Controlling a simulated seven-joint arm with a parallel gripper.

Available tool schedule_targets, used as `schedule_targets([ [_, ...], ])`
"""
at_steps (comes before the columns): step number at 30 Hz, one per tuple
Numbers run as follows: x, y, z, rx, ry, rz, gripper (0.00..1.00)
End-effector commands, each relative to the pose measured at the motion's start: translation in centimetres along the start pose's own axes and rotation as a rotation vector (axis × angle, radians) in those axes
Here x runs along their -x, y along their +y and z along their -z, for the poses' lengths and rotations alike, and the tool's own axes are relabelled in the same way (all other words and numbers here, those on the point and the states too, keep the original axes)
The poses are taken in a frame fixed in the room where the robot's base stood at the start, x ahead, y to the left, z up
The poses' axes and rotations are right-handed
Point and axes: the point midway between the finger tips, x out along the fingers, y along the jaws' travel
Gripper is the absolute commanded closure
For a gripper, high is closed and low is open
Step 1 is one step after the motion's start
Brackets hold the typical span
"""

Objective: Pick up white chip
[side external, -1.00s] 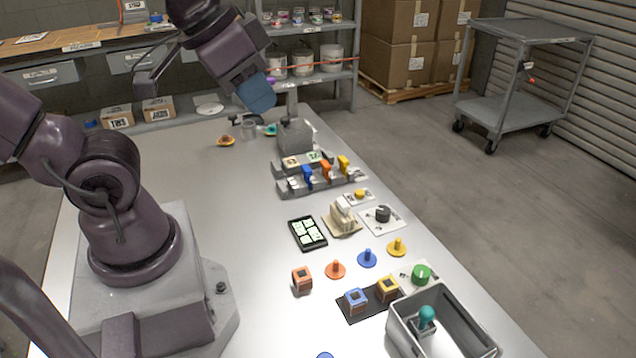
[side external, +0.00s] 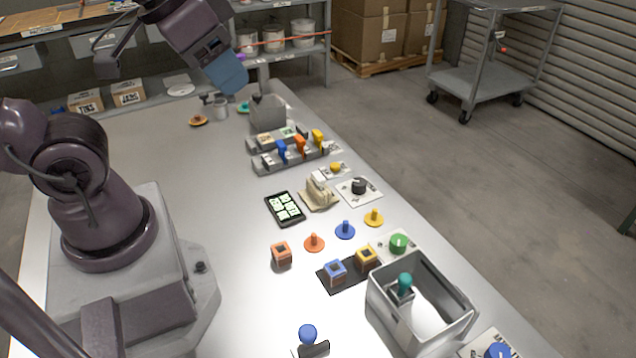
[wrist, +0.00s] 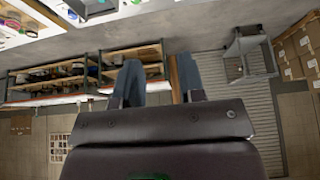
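I cannot make out a white chip for certain. A small white piece (side external: 319,176) stands on a beige holder (side external: 321,196) at the middle of the table in the side external view, but its kind is unclear. My gripper (side external: 232,80) is high above the far end of the table, well away from that piece. In the wrist view my gripper (wrist: 159,78) shows two blue-grey fingers spread apart with nothing between them.
A grey rack (side external: 292,155) with blue, orange and yellow clips stands near the grey box (side external: 267,114). A black tablet (side external: 285,208), colored pegs, cubes and a grey bin (side external: 377,297) stand closer. The table's left part is largely bare.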

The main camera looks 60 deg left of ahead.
Motion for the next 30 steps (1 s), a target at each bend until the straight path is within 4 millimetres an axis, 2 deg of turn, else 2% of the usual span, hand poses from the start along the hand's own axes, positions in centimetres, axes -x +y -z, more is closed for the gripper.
schedule_targets([
  [10, -0.1, 0.0, 0.0, 0.001, -0.008, 0.001, 0.51],
  [14, -1.7, 0.0, -0.3, 0.001, -0.085, 0.002, 0.51],
  [20, -6.1, -0.7, 1.0, -0.087, -0.283, 0.046, 0.51],
  [26, -11.8, -2.1, 2.8, -0.382, -0.465, 0.072, 0.51],
  [30, -16.5, -3.0, 3.7, -0.663, -0.579, 0.052, 0.51],
])
